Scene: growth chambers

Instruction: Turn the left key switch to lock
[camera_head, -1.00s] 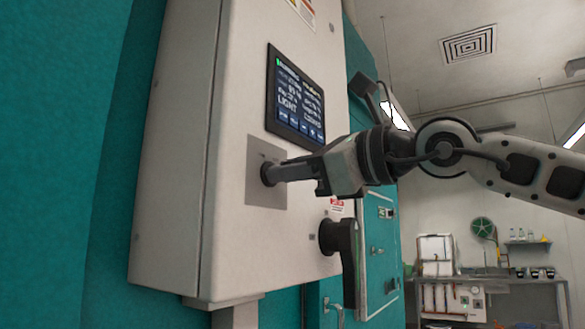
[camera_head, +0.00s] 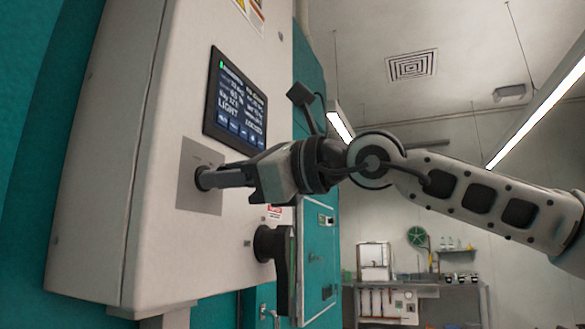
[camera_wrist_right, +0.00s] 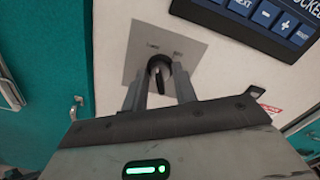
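The key switch (camera_head: 203,178) is a dark round fitting on a grey square plate (camera_head: 186,198) on the front of the pale control cabinet. My right gripper (camera_head: 212,178) reaches it from the right, with its fingertips at the switch. In the right wrist view the fingers (camera_wrist_right: 160,88) stand apart on either side of the switch. A thin dark key (camera_wrist_right: 158,83) shows between them, with gaps visible beside it. My left gripper is not in view.
A display (camera_head: 236,103) sits above the switch, with text that includes LIGHT and what reads as LOCKED. A large black handle (camera_head: 277,262) sticks out below my right gripper. A bench (camera_head: 420,287) stands far back at the right.

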